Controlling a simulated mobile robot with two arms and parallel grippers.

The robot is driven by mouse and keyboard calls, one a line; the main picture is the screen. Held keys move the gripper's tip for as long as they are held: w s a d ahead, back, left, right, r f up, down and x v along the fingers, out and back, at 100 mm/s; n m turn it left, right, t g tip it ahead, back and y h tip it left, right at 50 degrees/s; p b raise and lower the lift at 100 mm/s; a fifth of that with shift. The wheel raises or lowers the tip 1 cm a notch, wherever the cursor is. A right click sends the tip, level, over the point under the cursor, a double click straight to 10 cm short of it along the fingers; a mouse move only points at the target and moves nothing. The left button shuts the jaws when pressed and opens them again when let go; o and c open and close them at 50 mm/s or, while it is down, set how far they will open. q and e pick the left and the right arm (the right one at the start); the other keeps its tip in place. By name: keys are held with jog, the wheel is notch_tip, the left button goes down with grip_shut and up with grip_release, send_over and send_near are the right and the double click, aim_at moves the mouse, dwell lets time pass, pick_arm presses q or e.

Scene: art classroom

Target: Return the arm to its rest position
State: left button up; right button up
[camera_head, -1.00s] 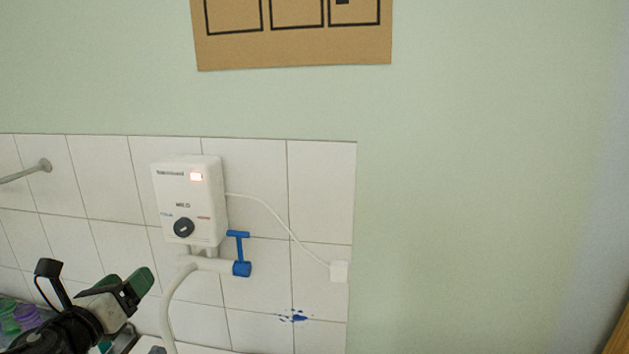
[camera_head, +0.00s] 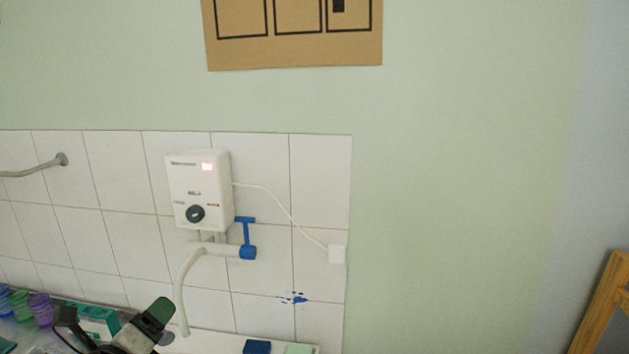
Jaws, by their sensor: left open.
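My left gripper (camera_head: 150,322) shows at the bottom left of the head view, dark with green fingertip pads. It is open and I see nothing held in it. It is in front of the counter edge, below and left of the white water heater (camera_head: 199,190) on the tiled wall. Most of my left arm is cut off by the frame's lower edge. My right gripper is not in view.
A grey spout (camera_head: 183,290) and a blue tap (camera_head: 247,251) hang under the heater. Colored jars (camera_head: 40,308), a teal holder (camera_head: 97,320) and a blue block (camera_head: 257,347) are along the counter. A wooden frame (camera_head: 598,305) stands at right. The wall right of the tiles is bare.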

pick_arm(q)
jog(key=s+d+f+n+g+y, duration=0.15)
jog(key=s+f+n+g, duration=0.25)
jog(key=s+f+n, duration=0.4)
jog(key=s+d+f+n+g, duration=0.3)
jog(key=s+f+n+g, duration=0.3)
jog(key=s+n, duration=0.4)
jog(key=s+d+f+n+g, duration=0.3)
jog(key=s+f+n, duration=0.5)
jog(key=s, duration=0.2)
notch_tip(320, 180, down, 30)
jog(key=g+b, duration=0.2)
jog(key=b, duration=0.3)
jog(key=s+a+f+b, duration=0.3)
jog(key=s+f+b, duration=0.1)
jog(key=s+f, duration=1.2)
notch_tip(320, 180, down, 5)
jog(key=shift+s+a+r+m+g+b, duration=0.1)
jog(key=shift+s+a+m+g+b, duration=0.05)
jog(key=shift+s+m+g+b, duration=0.2)
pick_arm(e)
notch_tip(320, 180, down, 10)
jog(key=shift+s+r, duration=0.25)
